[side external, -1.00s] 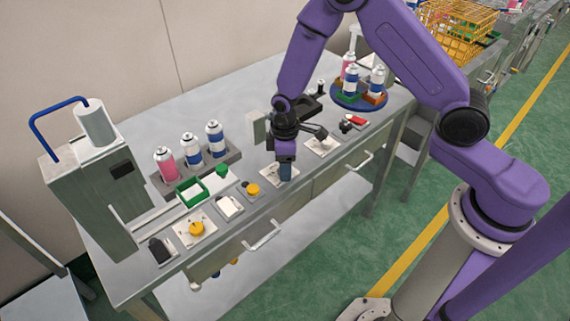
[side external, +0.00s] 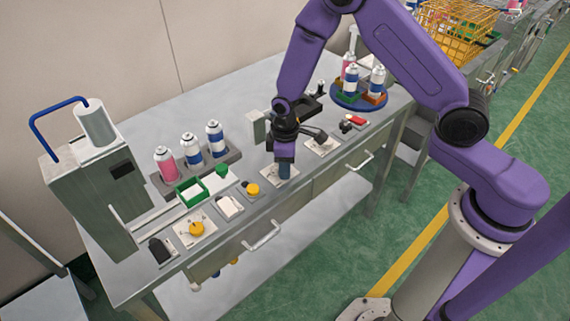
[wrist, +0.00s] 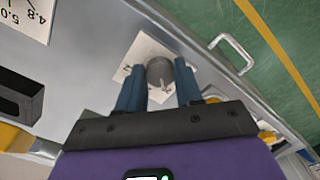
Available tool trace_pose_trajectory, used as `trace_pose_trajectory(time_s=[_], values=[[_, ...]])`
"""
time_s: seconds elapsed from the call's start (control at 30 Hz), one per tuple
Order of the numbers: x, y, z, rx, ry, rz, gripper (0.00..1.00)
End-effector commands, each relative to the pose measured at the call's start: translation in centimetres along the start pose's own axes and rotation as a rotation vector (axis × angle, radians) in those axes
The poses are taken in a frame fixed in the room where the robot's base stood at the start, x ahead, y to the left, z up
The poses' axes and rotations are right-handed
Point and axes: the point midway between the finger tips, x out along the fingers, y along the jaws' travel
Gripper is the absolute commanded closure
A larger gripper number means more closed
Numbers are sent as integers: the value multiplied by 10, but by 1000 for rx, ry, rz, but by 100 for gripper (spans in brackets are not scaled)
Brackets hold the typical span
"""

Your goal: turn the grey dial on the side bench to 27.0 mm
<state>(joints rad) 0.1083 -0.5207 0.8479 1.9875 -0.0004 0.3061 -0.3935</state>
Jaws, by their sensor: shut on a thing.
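The grey dial (wrist: 160,72) sits on a pale square scale plate (wrist: 148,46), seen in the wrist view. Its pointer and reading are too small or covered to make out. My gripper (wrist: 160,84) has its two blue fingers on either side of the dial, shut on it. In the side external view my gripper (side external: 284,172) points down onto the plate (side external: 268,178), and the fingers hide the dial there.
A plate with a yellow knob (side external: 196,229) and another yellow knob (side external: 252,189) lie to the left. Spray cans (side external: 191,147) stand in a grey rack behind. A round blue stand (side external: 345,101) with cans is at the back right. A drawer handle (wrist: 232,52) projects from the bench front.

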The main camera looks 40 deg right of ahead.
Motion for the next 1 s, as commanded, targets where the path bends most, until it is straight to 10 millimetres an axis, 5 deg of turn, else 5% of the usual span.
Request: trace_pose_trajectory(time_s=[1.0], values=[[0, -2, -1, 743, 0, 0, 95]])
